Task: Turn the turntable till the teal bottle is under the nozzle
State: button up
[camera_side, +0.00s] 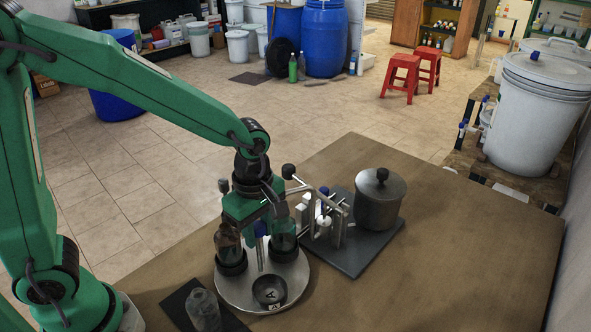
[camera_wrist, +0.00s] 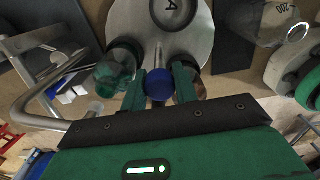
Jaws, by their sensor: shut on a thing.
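The round grey turntable (camera_side: 240,296) lies on the brown table, and its plate also shows in the wrist view (camera_wrist: 205,35). A teal bottle (camera_side: 284,238) stands at its right rear, beside the dispenser; it also shows in the wrist view (camera_wrist: 112,72). A brownish bottle (camera_side: 227,247) stands at its left rear. An empty black holder marked A (camera_side: 269,290) is at the front. My gripper (camera_wrist: 158,88) is shut on the blue-topped post (camera_wrist: 158,74) of the turntable. The dispenser (camera_side: 322,212) has a metal arm; the nozzle's exact alignment with the teal bottle is unclear.
A lidded metal pot (camera_side: 379,202) stands on a dark plate (camera_side: 352,257) to the right. A clear vessel (camera_side: 203,311) sits on a dark mat in front. The table's right side is clear. A large white bucket (camera_side: 534,115) is further right.

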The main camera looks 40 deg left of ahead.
jog(key=o, duration=0.9)
jog(key=shift+c, duration=0.2)
jog(key=shift+r, duration=0.15)
jog(key=shift+r, duration=3.35)
jog(key=shift+a+r, duration=0.1)
jog(key=shift+s+a+r+m, duration=0.25)
jog(key=shift+a+r+m, duration=0.15)
jog(key=shift+m, duration=0.2)
jog(key=s+a+r+m+t, duration=0.5)
jog(key=s+a+m, duration=0.4)
jog(key=m, duration=0.7)
jog(key=shift+s+a+m+t, duration=0.3)
jog(key=shift+a+m, duration=0.1)
jog(key=shift+a, duration=0.35)
